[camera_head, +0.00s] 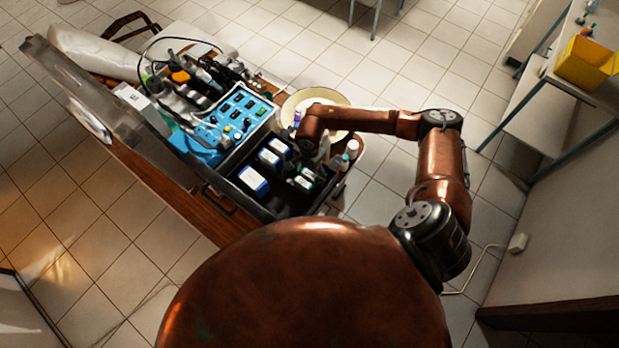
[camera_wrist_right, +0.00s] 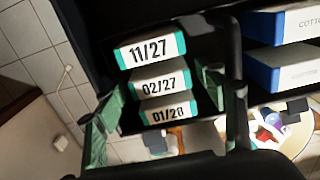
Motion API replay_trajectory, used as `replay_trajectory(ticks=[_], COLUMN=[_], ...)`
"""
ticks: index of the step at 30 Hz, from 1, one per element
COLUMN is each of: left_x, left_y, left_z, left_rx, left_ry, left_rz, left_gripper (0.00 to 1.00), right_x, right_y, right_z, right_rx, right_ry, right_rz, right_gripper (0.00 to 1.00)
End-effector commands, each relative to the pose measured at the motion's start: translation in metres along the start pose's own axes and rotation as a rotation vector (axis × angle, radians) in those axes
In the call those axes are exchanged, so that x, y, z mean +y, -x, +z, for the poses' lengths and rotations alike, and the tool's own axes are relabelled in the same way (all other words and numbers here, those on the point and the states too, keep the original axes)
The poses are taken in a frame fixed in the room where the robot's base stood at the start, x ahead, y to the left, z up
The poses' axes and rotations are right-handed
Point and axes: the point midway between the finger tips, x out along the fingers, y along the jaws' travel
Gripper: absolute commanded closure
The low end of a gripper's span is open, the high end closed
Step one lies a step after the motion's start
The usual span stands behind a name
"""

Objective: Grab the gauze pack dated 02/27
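Three white gauze packs with green ends stand in a row in the right wrist view. The pack dated 02/27 (camera_wrist_right: 160,84) is the middle one, between the 11/27 pack (camera_wrist_right: 149,50) and the 01/28 pack (camera_wrist_right: 167,110). My right gripper (camera_wrist_right: 162,93) is open, with one finger left of the row and one right of it; I see no contact. In the head view the packs (camera_head: 306,179) lie in the dark case's right part, dates unreadable there. The right gripper is hard to make out below its brown wrist. My left gripper is not in view.
Blue-and-white cotton boxes (camera_wrist_right: 287,68) stand right of the packs. The dark case (camera_head: 215,188) also holds a blue instrument panel (camera_head: 236,115). Its raised lid (camera_head: 90,95) is at left. Small bottles (camera_head: 349,152) and a round cream basin (camera_head: 336,97) stand beside it.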

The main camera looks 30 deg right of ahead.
Motion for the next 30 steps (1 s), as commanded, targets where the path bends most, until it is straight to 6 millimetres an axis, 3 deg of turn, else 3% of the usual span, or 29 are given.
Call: replay_trajectory(ticks=[6, 12, 20, 23, 30], left_x=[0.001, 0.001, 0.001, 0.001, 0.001], left_y=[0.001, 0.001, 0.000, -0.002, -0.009], left_z=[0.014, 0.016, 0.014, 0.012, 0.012], left_rx=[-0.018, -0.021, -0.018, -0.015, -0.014], left_ry=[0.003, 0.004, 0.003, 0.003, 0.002], left_rz=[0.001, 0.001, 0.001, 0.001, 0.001], left_gripper=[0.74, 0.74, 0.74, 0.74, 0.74], right_x=[0.000, 0.000, -0.001, -0.002, -0.001], right_y=[0.000, 0.000, 0.003, 0.012, 0.057], right_z=[0.000, 0.000, 0.000, -0.001, -0.001], right_rx=[0.000, 0.000, 0.001, 0.001, 0.002], right_ry=[0.000, 0.000, 0.000, 0.001, 0.001], right_rz=[0.000, 0.000, -0.001, -0.004, -0.004], right_gripper=[0.52, 0.66, 0.67, 0.67, 0.67])
